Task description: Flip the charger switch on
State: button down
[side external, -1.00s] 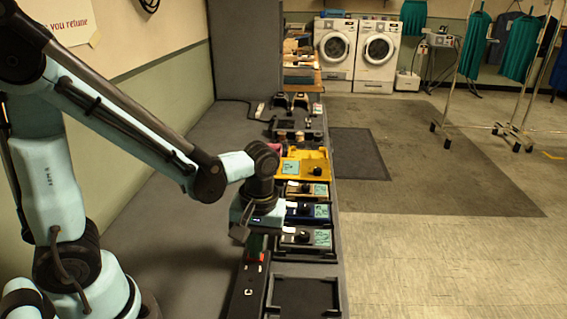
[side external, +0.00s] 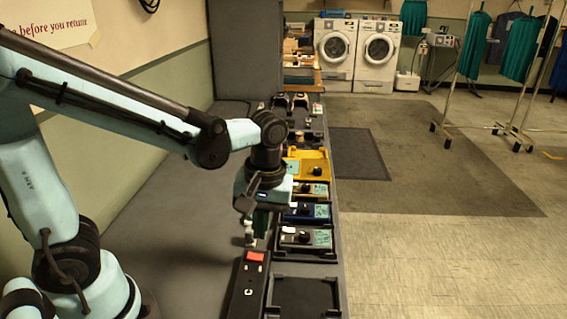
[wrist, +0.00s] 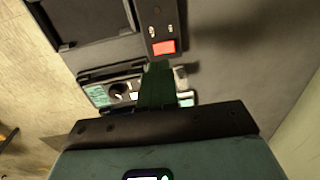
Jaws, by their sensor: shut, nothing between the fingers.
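A long black charger strip (side external: 248,290) marked "C" lies on the bench, with a bright red switch (side external: 255,256) near its far end. In the wrist view the red switch (wrist: 163,47) sits just beyond the tips of my gripper (wrist: 159,66), on the black strip (wrist: 155,14). My gripper (side external: 262,234) points down, its dark green fingers shut together and empty. It is above and slightly beyond the switch, apart from it. The switch is in clear view, but I cannot tell which way its rocker is tilted.
An empty black tray (side external: 303,295) lies right of the strip. Beyond it, devices with dials and small screens stand in a row, including a grey one (side external: 304,238), a blue one (side external: 307,212) and a yellow one (side external: 312,163). The bench left of the strip is clear.

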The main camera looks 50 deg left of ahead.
aim_at(249, 254)
notch_tip(249, 254, up, 9)
jog(key=shift+w+d+f, duration=0.2)
jog(key=shift+w+d, duration=0.2)
jog(key=shift+d, duration=0.05)
jog(key=shift+s+a, duration=0.5)
jog(key=shift+a, duration=0.1)
jog(key=f, duration=0.4)
jog(key=s+a+f, duration=0.1)
jog(key=f, duration=0.8)
jog(key=shift+s+a+f, duration=0.15)
jog(key=shift+f, duration=0.3)
